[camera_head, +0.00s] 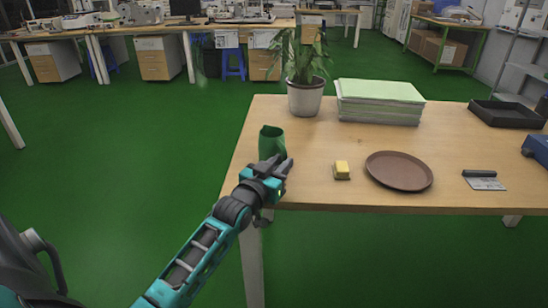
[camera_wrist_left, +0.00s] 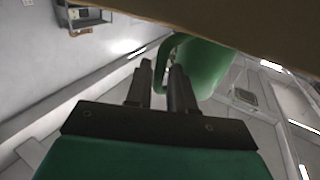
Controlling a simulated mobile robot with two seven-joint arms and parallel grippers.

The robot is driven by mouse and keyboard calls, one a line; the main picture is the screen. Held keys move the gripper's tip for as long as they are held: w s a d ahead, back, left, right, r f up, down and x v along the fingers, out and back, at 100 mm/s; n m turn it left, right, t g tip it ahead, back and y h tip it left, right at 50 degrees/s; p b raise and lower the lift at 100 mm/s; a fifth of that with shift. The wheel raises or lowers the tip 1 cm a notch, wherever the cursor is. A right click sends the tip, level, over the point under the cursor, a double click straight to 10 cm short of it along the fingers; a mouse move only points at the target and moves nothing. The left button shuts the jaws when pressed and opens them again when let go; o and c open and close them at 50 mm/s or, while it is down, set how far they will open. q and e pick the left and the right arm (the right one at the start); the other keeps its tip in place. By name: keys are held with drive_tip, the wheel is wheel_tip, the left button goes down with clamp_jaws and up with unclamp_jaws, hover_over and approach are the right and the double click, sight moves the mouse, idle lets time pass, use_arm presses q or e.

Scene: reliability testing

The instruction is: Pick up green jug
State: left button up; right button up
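The green jug (camera_head: 271,142) stands upright near the left front corner of the wooden table. My left gripper (camera_head: 280,163) is just in front of it at the table's edge and hides its lower part. In the left wrist view the jug (camera_wrist_left: 207,68) is large, and its curved handle (camera_wrist_left: 162,52) reaches down between the two fingers of my left gripper (camera_wrist_left: 160,72). The fingers are apart, with a narrow gap around the handle; firm contact is not visible. My right gripper is not in view.
On the table (camera_head: 320,185) are a yellow block (camera_head: 342,170), a brown round plate (camera_head: 399,171), a potted plant (camera_head: 305,97), a green paper stack (camera_head: 379,102), a black tray (camera_head: 506,114), a scraper-like tool (camera_head: 483,179) and a blue object (camera_head: 538,148). Left of the table is open green floor.

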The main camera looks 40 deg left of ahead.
use_arm(q)
drive_tip(key=shift+w+a, duration=0.15)
drive_tip(key=shift+w, duration=1.1)
drive_tip(key=shift+c, duration=0.4)
clamp_jaws()
